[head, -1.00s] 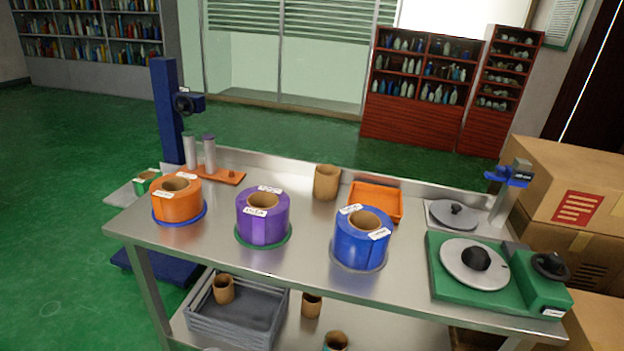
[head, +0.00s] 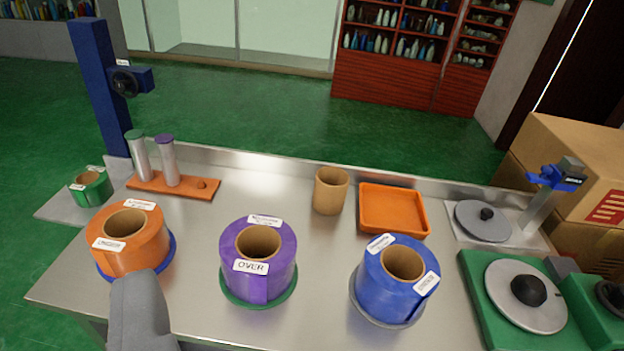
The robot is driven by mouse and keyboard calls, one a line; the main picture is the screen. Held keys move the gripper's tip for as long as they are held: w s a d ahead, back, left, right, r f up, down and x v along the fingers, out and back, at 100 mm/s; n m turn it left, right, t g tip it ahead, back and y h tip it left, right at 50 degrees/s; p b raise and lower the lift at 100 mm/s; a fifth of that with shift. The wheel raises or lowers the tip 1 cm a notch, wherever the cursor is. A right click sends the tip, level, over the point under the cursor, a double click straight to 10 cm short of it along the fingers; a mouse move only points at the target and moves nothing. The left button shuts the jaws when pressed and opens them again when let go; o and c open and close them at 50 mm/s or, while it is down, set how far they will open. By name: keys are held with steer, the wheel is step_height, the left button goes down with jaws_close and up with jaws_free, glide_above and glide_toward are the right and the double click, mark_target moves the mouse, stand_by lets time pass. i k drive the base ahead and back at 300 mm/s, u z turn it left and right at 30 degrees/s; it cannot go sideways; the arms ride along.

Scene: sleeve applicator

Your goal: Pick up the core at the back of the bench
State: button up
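The core (head: 330,190) is a brown cardboard tube standing upright at the back of the steel bench (head: 215,228), near the low back lip. It stands just left of an orange tray (head: 394,210) and behind the gap between the purple roll (head: 258,262) and the blue roll (head: 396,280). A grey part at the bottom left, in front of the orange roll, looks like part of my arm. My gripper's fingertips do not show.
An orange roll (head: 131,240) is at the left front. An orange peg stand (head: 172,184) and a blue column (head: 101,90) are at the back left. A green turntable unit (head: 475,275) and cardboard boxes (head: 575,160) are at the right. Bare bench surrounds the core's front and left.

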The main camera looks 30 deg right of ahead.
mark_target(332, 183)
steer(key=z, duration=0.05)
steer(key=i, duration=1.05)
